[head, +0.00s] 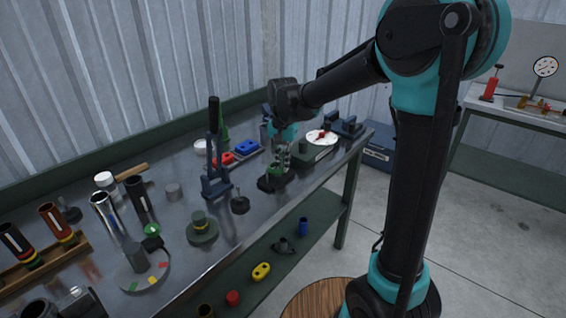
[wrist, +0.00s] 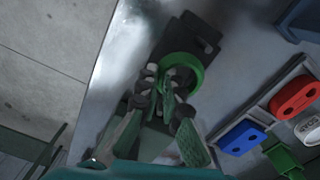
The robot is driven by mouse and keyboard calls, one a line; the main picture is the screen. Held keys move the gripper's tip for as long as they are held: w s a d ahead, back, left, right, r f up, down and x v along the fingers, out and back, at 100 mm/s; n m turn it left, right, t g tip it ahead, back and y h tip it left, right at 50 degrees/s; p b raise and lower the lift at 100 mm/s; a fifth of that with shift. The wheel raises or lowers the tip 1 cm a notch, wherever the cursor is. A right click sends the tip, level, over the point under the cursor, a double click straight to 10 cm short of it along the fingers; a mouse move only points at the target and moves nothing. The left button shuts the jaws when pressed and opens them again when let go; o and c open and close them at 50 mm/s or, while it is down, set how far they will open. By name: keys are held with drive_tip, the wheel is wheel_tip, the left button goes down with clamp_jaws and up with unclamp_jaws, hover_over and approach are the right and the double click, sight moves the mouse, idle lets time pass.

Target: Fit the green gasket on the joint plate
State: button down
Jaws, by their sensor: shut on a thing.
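The green gasket (wrist: 199,76) is a round ring between my fingertips in the wrist view. My gripper (wrist: 165,82) points down and is shut on it. A dark plate (wrist: 207,45) with a raised block, which looks like the joint plate, lies just beneath and beyond the ring. In the head view my gripper (head: 278,162) is low over this dark plate (head: 267,184) near the bench's front edge, and a bit of the green gasket (head: 273,170) shows. I cannot tell whether the ring touches the plate.
A tray left of my gripper in the head view holds a red gasket (head: 227,158) and a blue gasket (head: 246,148). A dark lever press (head: 215,165) stands further left. The bench edge (head: 330,165) is close.

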drive_tip(key=shift+f, duration=0.6)
drive_tip(key=shift+f, duration=0.3)
drive_tip(key=c, duration=1.6)
unclamp_jaws()
wheel_tip(320, 180, up, 12)
drive_tip(key=s+d+f+n+t, duration=0.1)
drive_tip(key=s+d+f, duration=0.5)
drive_tip(key=d, duration=0.1)
drive_tip(key=s+d+f+n+t, duration=0.1)
drive_tip(key=s+d+f, duration=0.5)
drive_tip(key=d+f, duration=0.1)
drive_tip(key=s+d+f+n+t, duration=0.2)
drive_tip(key=s+d+f, duration=0.4)
drive_tip(key=d+f, duration=0.1)
drive_tip(key=shift+s+d+f, duration=0.2)
drive_tip(key=shift+s+f, duration=0.05)
